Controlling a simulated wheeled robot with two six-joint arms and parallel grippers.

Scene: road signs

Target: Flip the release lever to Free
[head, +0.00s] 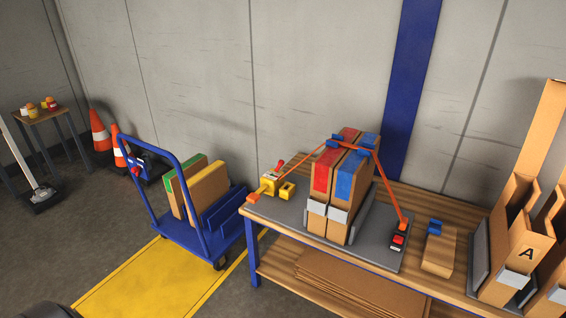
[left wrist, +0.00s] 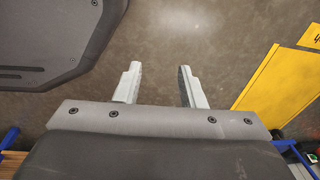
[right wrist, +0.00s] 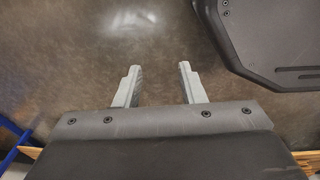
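The release lever is a small red-tipped handle (head: 280,164) on a yellow and white block (head: 270,181) at the left end of the grey plate on the bench. Its Free marking is too small to read. An orange strap (head: 304,161) runs from beside this block over two cardboard boxes (head: 339,185) to a red and black buckle (head: 398,239). My left gripper (left wrist: 158,78) is open and empty above the floor in the left wrist view. My right gripper (right wrist: 158,76) is open and empty above the floor in the right wrist view. Neither shows in the head view.
The wooden bench (head: 462,236) carries a small wooden block (head: 438,252) and cartons marked A (head: 528,254) at right. A blue trolley (head: 194,238) with boards stands left, by a yellow floor area (head: 150,281). Orange cones (head: 100,133) stand behind.

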